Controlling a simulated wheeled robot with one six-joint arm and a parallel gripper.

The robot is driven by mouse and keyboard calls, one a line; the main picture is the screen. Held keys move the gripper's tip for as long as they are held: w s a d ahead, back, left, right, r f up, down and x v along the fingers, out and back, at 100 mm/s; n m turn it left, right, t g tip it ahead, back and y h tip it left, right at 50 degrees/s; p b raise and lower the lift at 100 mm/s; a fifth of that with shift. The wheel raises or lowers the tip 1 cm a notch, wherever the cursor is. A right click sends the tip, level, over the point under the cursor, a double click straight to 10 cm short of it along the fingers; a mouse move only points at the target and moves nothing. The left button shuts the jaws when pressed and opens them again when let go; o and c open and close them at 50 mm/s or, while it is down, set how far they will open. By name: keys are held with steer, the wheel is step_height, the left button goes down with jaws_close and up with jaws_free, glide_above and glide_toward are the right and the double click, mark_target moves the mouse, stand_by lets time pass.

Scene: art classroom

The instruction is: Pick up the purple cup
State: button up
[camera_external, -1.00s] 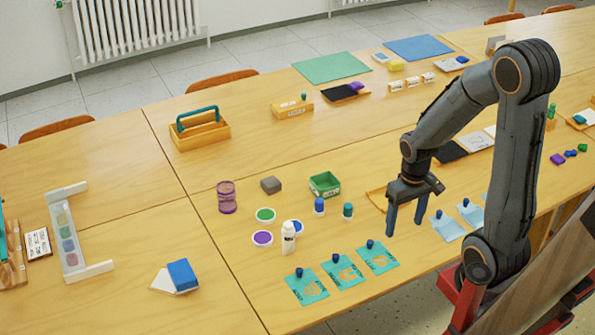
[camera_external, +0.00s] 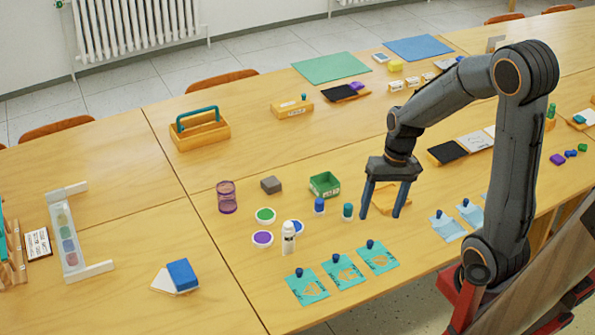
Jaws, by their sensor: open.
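The purple cup (camera_external: 227,198) stands upright on the wooden table, left of the middle of the view. It looks like a see-through purple cylinder with a darker rim and base. My gripper (camera_external: 380,214) is open, its two blue fingers pointing down, with nothing between them. It hangs over the right part of the table, well to the right of the cup and apart from it. A tan tray (camera_external: 382,200) is partly hidden behind the fingers.
Between cup and gripper are a grey block (camera_external: 271,185), a green box (camera_external: 324,185), paint pots (camera_external: 265,215), a white bottle (camera_external: 288,238) and small bottles (camera_external: 319,206). Teal stencils (camera_external: 306,286) lie in front. The table left of the cup is clear.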

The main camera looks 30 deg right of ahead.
steer(key=w+a+m+y, duration=0.55)
steer(key=w+a, duration=0.55)
steer(key=a, duration=0.3)
steer(key=m+t+y+b, duration=0.2)
steer(key=m+t+y, duration=0.5)
steer(key=m+t, duration=0.7)
glide_above(218, 187)
steer(key=m+g, duration=0.3)
steer(key=f, duration=0.8)
steer(key=s+d+f+p, duration=0.1)
steer(key=f, duration=0.3)
steer(key=shift+f, duration=0.3)
steer(key=shift+w+a+f, duration=0.25)
steer(key=shift+w+a, duration=0.3)
steer(key=shift+a, duration=0.25)
steer(key=shift+w+a, duration=0.35)
steer(key=shift+a, duration=0.15)
steer(key=c, duration=1.1)
